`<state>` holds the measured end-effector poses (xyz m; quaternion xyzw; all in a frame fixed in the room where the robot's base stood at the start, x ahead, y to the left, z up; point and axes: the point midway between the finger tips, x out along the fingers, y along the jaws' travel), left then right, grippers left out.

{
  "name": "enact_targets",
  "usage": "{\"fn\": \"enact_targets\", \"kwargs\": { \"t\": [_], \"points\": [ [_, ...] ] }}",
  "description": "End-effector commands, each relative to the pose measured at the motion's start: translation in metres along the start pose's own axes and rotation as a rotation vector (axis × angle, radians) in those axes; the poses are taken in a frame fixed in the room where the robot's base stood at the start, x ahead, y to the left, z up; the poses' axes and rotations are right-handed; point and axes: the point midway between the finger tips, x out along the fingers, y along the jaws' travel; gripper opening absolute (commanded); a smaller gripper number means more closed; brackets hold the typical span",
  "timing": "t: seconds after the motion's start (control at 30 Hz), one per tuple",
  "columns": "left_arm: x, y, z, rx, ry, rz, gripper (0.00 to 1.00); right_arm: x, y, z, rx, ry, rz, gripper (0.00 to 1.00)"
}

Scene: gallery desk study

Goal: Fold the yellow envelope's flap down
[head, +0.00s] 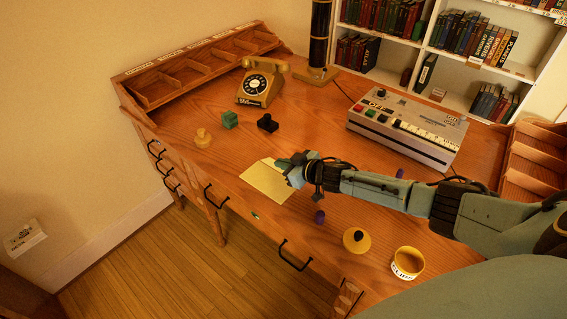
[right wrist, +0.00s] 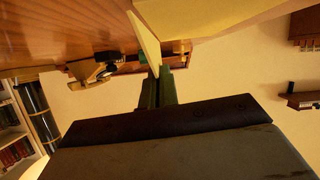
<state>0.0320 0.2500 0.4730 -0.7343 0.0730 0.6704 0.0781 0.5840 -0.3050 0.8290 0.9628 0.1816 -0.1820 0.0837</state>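The yellow envelope (head: 265,186) lies on the wooden desk near its front edge. In the right wrist view the envelope body (right wrist: 215,14) is at the top, and its flap (right wrist: 146,38) stands up from it, seen nearly edge-on. My right gripper (head: 283,163) is at the envelope's far right edge. In the right wrist view its green fingers (right wrist: 158,80) are close together, with the flap's tip between them. The hand hides part of the flap in the head view. My left gripper is not in view.
Left of the envelope are a green cube (head: 230,120), a black stamp (head: 267,123) and a yellow knobbed piece (head: 203,138). A purple piece (head: 320,217), a yellow lid (head: 356,240) and a yellow cup (head: 407,263) stand to its right. A grey machine (head: 405,131) is behind.

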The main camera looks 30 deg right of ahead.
Motion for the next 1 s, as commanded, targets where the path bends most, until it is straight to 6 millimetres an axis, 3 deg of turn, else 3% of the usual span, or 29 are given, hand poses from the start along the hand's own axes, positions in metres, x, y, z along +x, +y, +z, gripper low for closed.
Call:
{"fn": "enact_targets", "kwargs": {
  "t": [0.1, 0.3, 0.67, 0.83, 1.0],
  "points": [
    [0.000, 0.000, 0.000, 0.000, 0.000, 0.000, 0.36, 0.000, 0.000, 0.000, 0.001, 0.000, -0.001, 0.00],
    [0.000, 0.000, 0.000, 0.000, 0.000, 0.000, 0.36, 0.000, 0.000, 0.000, 0.001, 0.000, -0.001, 0.25],
    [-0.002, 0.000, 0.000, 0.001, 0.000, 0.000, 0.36, -0.005, 0.000, 0.001, 0.002, -0.001, -0.001, 0.25],
    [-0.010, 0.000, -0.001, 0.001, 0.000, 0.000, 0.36, -0.028, 0.000, 0.000, 0.000, -0.003, -0.002, 0.25],
    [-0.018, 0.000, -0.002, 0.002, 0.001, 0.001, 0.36, -0.064, 0.000, 0.000, 0.001, -0.004, -0.002, 0.25]
  ]
}}
